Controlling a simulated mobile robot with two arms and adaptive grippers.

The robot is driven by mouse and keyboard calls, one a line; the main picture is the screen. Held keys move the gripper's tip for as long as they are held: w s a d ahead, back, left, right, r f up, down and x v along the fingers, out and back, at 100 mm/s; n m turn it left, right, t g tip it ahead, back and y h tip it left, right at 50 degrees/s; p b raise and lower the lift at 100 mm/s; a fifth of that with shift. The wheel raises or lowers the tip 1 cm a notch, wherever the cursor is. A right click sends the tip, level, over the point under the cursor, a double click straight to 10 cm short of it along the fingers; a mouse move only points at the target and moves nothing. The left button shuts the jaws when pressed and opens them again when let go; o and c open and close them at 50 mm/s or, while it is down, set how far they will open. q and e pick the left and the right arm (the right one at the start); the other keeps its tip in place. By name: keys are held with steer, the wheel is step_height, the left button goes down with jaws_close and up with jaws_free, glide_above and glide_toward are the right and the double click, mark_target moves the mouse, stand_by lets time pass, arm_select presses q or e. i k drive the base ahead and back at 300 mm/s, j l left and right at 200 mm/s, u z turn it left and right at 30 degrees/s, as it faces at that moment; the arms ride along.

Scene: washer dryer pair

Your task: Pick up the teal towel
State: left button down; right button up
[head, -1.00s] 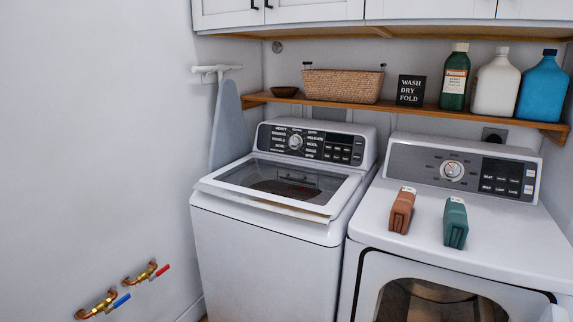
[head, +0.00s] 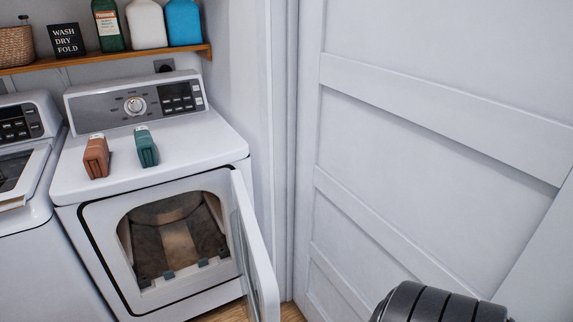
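The teal towel (head: 146,147) is a folded bundle with a pale band at its top. It lies on top of the front-loading dryer (head: 205,138), right of a similar brown-orange folded towel (head: 96,157). The two towels are close together but apart. Neither of my grippers shows in the head view. A black ribbed part, likely of my arm, shows at the bottom right.
The dryer door (head: 254,250) stands open, its drum (head: 175,240) exposed. The washer (head: 30,245) is at left. A wooden shelf (head: 105,58) above holds a basket, a sign and bottles. A white panelled door (head: 400,170) fills the right. The dryer top's right part is clear.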

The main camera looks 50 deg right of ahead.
mark_target(146, 149)
steer(key=k+z, duration=0.2)
steer(key=k, duration=0.3)
steer(key=k+l+z, duration=0.2)
steer(key=k, duration=0.3)
steer(key=k+l+z, duration=0.15)
steer(key=k, duration=0.35)
steer(key=k+l+z, duration=0.2)
steer(key=k+l, duration=0.15)
steer(key=k, duration=0.15)
steer(key=i+j, duration=0.35)
steer(key=i, duration=0.15)
steer(key=i+j+u, duration=0.15)
steer(key=i+j, duration=0.2)
steer(key=i, duration=0.15)
steer(key=i+j, duration=0.3)
steer(key=i, duration=0.2)
steer(key=i+j+u, duration=0.15)
steer(key=i+j, duration=0.15)
steer(key=i, duration=0.2)
steer(key=i+j, duration=0.25)
steer(key=i, duration=0.3)
steer(key=u, duration=0.05)
